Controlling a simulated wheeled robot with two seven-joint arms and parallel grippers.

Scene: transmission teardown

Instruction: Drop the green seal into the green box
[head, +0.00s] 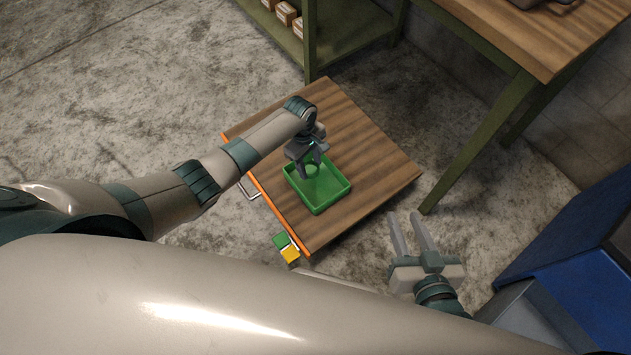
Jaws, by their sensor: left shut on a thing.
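The green box (333,199) is an open shallow tray on the wooden top of a small cart. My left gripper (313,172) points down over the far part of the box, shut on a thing. The green seal is hard to make out there: it is small, green on green, and mostly hidden by the fingers. I cannot tell the exact height of the fingers above the box floor. My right gripper (404,214) is empty, with its fingers apart, off to the right of the cart.
The cart top (375,165) is bare around the box. Green and yellow squares (286,248) sit at its near corner. A wooden workbench (560,40) stands at upper right, a green shelf (345,35) with small boxes at the top, a blue bin (575,240) at right.

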